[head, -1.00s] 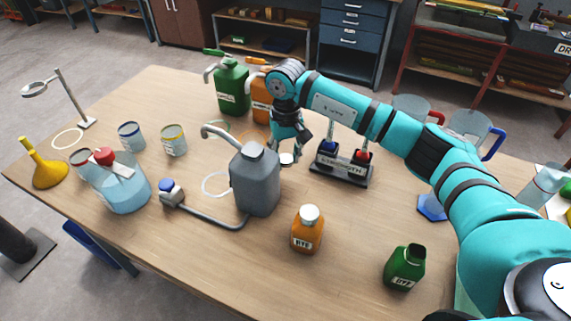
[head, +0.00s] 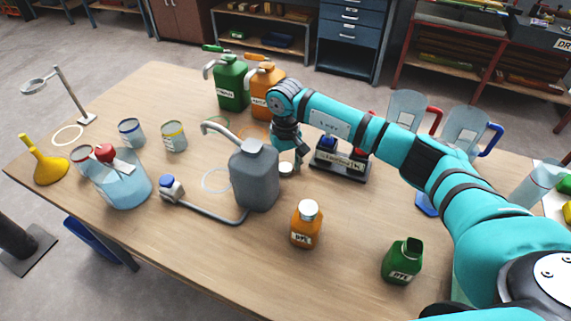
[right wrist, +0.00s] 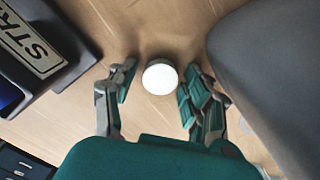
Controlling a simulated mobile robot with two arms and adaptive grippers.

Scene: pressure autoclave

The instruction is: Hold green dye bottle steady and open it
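The green dye bottle (head: 401,263) stands upright at the front right of the table, its dark neck open with no cap on it. A round white cap (head: 286,169) is beside the grey jug, and it also shows in the right wrist view (right wrist: 160,78). My right gripper (head: 290,161) is over the cap, pointing down. In the right wrist view its fingers (right wrist: 158,92) are spread on either side of the cap, with a narrow gap at each side. My left gripper is not in view.
The grey jug (head: 254,178) stands close beside my right gripper, and the labelled dark stand (head: 339,165) is on its other side. An orange capped bottle (head: 305,224) stands in front. Bare table (head: 350,220) lies between these and the green bottle.

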